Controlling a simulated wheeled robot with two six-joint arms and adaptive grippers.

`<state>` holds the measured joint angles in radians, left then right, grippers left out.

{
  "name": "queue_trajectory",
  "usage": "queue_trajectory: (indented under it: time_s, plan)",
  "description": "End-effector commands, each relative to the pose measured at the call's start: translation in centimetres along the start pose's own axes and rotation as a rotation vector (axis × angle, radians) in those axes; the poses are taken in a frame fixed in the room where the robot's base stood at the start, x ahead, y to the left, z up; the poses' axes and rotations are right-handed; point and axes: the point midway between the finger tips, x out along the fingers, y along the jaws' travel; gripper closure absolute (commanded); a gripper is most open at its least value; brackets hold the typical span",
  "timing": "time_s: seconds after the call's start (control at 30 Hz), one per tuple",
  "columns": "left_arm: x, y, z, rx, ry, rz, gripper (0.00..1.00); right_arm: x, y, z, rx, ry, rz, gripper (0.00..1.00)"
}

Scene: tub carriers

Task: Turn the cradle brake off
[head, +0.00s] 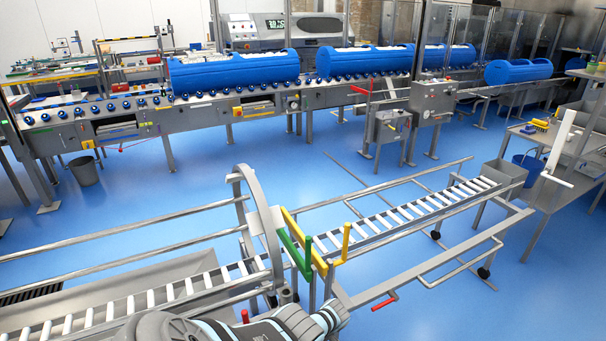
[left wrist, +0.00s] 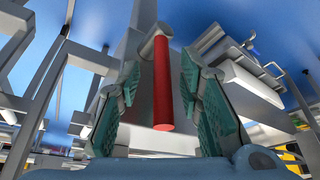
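A red cylindrical handle (left wrist: 162,90) on a grey lever arm shows in the left wrist view. My left gripper (left wrist: 158,65) is open, its two teal-padded fingers on either side of the handle. Gaps show between handle and pads. In the head view my left arm (head: 215,328) comes in at the bottom, below the grey hoop of the cradle (head: 240,185). A small red grip (head: 245,316) pokes up just above the arm; I cannot tell if it is the same handle. The left fingers cannot be made out there. My right gripper is in neither view.
Green (head: 296,255) and yellow (head: 304,240) bars stand beside the hoop. A roller track (head: 400,215) runs to the upper right. Another red handle (head: 385,302) sits low on its frame. Blue tubs (head: 233,70) lie on the far conveyor. Blue floor between is mostly clear.

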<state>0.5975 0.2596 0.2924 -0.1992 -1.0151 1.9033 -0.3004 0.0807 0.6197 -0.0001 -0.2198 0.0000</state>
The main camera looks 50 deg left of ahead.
Motion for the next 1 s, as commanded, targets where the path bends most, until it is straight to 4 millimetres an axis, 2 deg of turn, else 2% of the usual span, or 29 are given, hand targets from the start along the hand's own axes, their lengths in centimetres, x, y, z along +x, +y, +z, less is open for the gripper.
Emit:
queue_trajectory:
  time_s: [0.27, 0.43, 0.57, 0.8, 1.0]
  plan:
    - [-0.1, 0.1, -0.2, 0.0, 0.004, 0.001, 0.67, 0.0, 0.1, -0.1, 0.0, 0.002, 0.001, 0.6]
    - [-0.9, 0.4, -0.2, -0.002, 0.009, 0.004, 0.67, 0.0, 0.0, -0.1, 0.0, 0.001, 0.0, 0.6]
    - [-2.4, 0.2, 0.0, 0.003, 0.005, 0.005, 0.67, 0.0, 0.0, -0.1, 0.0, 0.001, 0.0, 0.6]
    - [-6.6, 0.2, 0.1, 0.003, 0.002, 0.002, 0.67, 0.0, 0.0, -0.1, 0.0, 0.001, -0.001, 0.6]
    - [-7.5, 0.1, 0.1, 0.004, 0.003, -0.002, 0.67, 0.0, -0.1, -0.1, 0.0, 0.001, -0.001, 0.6]
